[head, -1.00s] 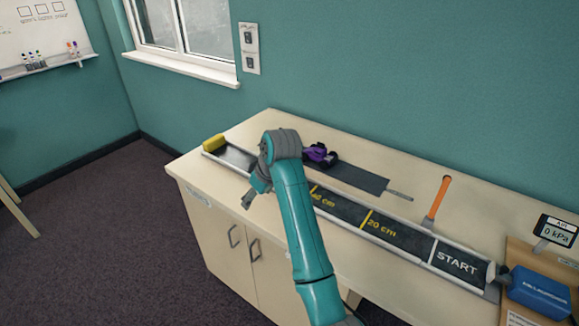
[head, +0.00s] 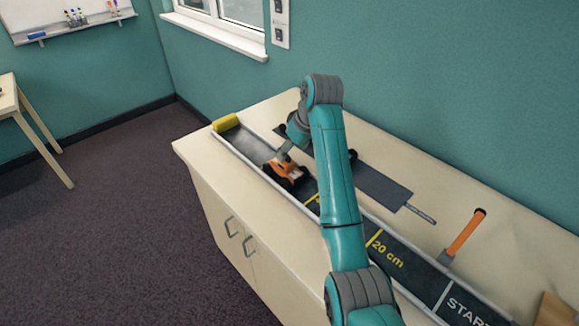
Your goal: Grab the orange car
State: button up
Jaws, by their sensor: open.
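The orange car (head: 284,169) with dark wheels sits in the dark track (head: 380,241), between the yellow end block and the distance marks. My gripper (head: 284,154) is low over the car, at its far side in the picture. The jaws are open. The fingertips are small and partly merge with the car, so I cannot tell whether they touch it. My teal arm comes from the lower right and covers part of the track and the mat behind it.
A yellow block (head: 225,123) closes the track's far left end. A dark mat (head: 385,188) lies behind the track. An orange-handled lever (head: 466,232) stands at the right. The cabinet top's left front edge (head: 200,160) is bare. A whiteboard (head: 60,12) hangs at the back left.

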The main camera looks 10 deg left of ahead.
aim_at(289, 156)
jog(key=shift+w+x, duration=0.15)
jog(key=shift+x, duration=1.7)
jog(key=shift+w+x, duration=0.15)
jog(key=shift+x, duration=1.65)
jog(key=shift+r, duration=0.1)
jog(key=c, duration=1.3)
